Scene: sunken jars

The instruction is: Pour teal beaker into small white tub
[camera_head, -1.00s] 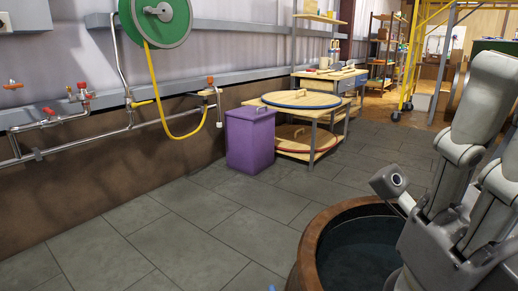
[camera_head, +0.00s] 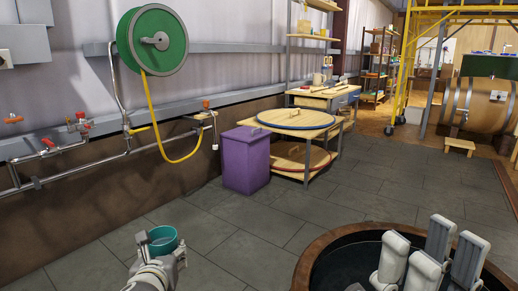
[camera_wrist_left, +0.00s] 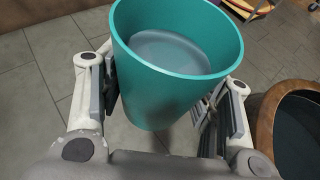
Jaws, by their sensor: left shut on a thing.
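The teal beaker (camera_head: 162,241) is low at the left in the head view, held above the floor. My left gripper (camera_head: 162,252) is shut on the teal beaker, its fingers on either side of the wall. In the left wrist view the beaker (camera_wrist_left: 165,95) fills the middle, mouth toward the camera. A greyish round surface shows inside; I cannot tell if it is liquid or the bottom. My right gripper (camera_head: 430,252) is at the lower right, in front of the sunken jar; its jaw state is unclear. I see no small white tub.
A large brown-rimmed sunken jar (camera_head: 314,256) with a dark inside is at the lower right. A purple bin (camera_head: 246,162) and a wooden table (camera_head: 296,119) stand farther back. Pipes run along the left wall. The grey floor between is clear.

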